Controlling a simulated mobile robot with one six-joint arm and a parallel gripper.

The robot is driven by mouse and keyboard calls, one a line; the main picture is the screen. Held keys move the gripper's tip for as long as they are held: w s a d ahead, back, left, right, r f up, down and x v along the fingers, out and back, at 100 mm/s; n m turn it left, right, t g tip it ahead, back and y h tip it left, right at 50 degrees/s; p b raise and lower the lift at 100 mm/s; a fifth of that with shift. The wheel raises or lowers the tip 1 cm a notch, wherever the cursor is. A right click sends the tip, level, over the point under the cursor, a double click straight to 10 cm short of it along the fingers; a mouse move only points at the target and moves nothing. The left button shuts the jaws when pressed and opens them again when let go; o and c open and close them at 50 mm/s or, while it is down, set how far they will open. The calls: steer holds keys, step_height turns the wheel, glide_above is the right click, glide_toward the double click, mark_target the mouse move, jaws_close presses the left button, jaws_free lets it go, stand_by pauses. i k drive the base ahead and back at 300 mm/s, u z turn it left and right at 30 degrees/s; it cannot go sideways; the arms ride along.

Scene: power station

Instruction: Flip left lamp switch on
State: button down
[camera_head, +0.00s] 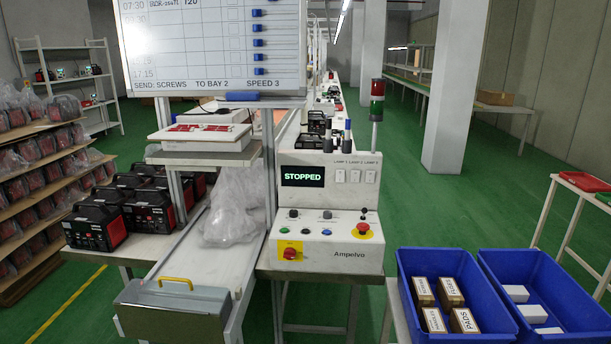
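The left lamp switch (340,176) is a small white rocker on the upright face of the white control console (310,258), in the middle of the view. It is the leftmost of three in a row, under the label LAMP 1. The middle switch (355,176) and the right switch (370,176) sit beside it. They are too small to tell which way each is set. A dark display (302,176) left of them reads STOPPED in green. My gripper is not in view.
Buttons, knobs and a red emergency stop (362,230) cover the console's sloped front. A signal tower (377,100) stands behind it. A conveyor (215,255) with plastic wrap lies left. Blue bins (410,300) stand front right. Green floor is open at the right.

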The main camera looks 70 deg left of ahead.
mark_target(340, 173)
steer(key=z, duration=0.25)
steer(key=k, duration=0.2)
steer(key=u, duration=1.85)
steer(key=k, duration=0.2)
steer(key=u, duration=1.7)
steer(key=k, duration=0.7)
steer(key=z, duration=0.25)
steer(key=i, duration=0.6)
steer(key=z, duration=0.15)
